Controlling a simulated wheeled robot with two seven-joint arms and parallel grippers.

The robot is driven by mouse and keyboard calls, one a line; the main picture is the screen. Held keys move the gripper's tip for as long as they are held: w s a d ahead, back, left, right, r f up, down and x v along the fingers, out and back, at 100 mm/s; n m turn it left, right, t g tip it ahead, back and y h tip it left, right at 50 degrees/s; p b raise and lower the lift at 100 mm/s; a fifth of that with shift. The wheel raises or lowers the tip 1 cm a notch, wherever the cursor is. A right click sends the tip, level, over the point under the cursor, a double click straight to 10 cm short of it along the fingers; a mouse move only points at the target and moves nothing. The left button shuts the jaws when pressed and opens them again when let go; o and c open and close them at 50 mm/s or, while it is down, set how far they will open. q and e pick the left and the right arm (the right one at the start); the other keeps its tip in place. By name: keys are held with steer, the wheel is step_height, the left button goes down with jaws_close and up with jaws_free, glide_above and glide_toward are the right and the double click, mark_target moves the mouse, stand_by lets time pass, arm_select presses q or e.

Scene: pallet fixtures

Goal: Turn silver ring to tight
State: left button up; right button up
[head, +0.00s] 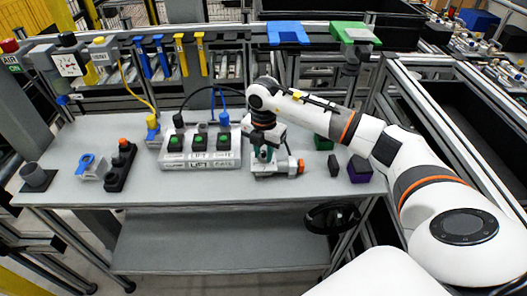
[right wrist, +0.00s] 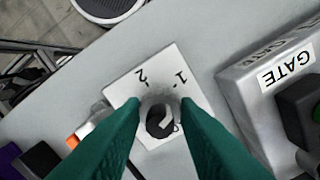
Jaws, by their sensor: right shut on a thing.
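The plate is marked 1 and 2, with another mark partly hidden by a finger. In the head view my right gripper (head: 263,153) points down over the small white unit (head: 270,170), and the arm hides most of the ring. An orange-capped part (head: 297,166) sticks out of the unit's right side. I see no word "tight". My left gripper is not in view.
A grey box with green buttons (head: 197,160) and labels such as GATE stands close left of my right gripper. A purple block (head: 359,170) and a dark block (head: 333,165) stand to the right. Tool hooks hang along the rail behind. The front of the table (head: 200,188) is clear.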

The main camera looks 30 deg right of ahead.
steer(key=shift+w+r+m, duration=0.1)
steer(key=shift+m, duration=2.1)
steer(key=o, duration=1)
step_height(320, 180, up, 12)
steer(key=b, duration=0.2)
steer(key=shift+b, duration=0.4)
